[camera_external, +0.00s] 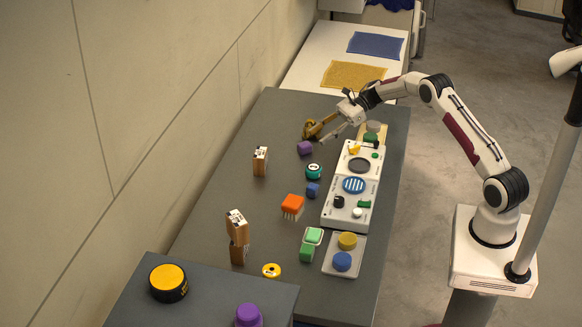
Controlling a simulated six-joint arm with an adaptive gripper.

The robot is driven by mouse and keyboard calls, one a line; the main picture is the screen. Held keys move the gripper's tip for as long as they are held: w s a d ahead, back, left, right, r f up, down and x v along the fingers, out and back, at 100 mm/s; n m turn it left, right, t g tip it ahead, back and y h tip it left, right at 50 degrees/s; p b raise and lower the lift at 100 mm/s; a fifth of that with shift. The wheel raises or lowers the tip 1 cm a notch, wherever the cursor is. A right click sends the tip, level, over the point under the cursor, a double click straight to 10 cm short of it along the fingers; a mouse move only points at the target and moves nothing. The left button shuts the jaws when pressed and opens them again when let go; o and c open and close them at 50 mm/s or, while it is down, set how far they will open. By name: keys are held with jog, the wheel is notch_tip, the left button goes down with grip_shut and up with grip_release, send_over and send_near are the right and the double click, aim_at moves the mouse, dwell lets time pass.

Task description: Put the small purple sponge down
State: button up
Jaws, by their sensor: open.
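The small purple sponge (305,148) is a little block on the dark grey table top, towards its far end. My gripper (321,134) is open, its fingers spread just above and to the right of the sponge. One finger looks orange-brown and the other pale grey. The sponge appears to rest on the table, apart from the fingers, though contact is hard to judge at this size.
A white console (348,216) stands right of the sponge. A teal round tin (313,171), a small blue block (313,190), an orange brush (292,206) and a wooden brush (260,161) stand nearby.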

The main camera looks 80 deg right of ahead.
jog(key=shift+v, duration=2.55)
jog(key=w+a+r+m+t+h, duration=0.25)
jog(key=w+r+m, duration=0.25)
jog(key=r, duration=0.5)
jog(key=w+a+r+m+t+h, duration=0.1)
jog(key=w+r+m+t+h, duration=0.3)
jog(key=r, duration=0.6)
jog(key=s+a+r+m+h, duration=0.2)
jog(key=a+r+m+h, duration=0.1)
jog(key=r+m, duration=0.35)
jog(key=s+a+r+m+h, duration=0.2)
jog(key=a+r+m+h, duration=0.1)
jog(key=r+m, duration=0.4)
jog(key=s+a+f+m+g+y, duration=0.1)
jog(key=s+a+f+m+g, duration=0.2)
jog(key=s, duration=1.1)
jog(key=s+a+f+m+g+y, duration=0.1)
jog(key=s+a+f+m+g, duration=0.3)
jog(key=s+a+f+m, duration=0.5)
jog(key=s+a+f+m+g+y, duration=0.1)
jog(key=s+a+f+m+g, duration=0.2)
jog(key=s+a+m, duration=0.7)
jog(key=s+a+f, duration=0.1)
jog(key=s+f, duration=0.1)
jog(key=s, duration=0.8)
jog(key=shift+a+f, duration=0.4)
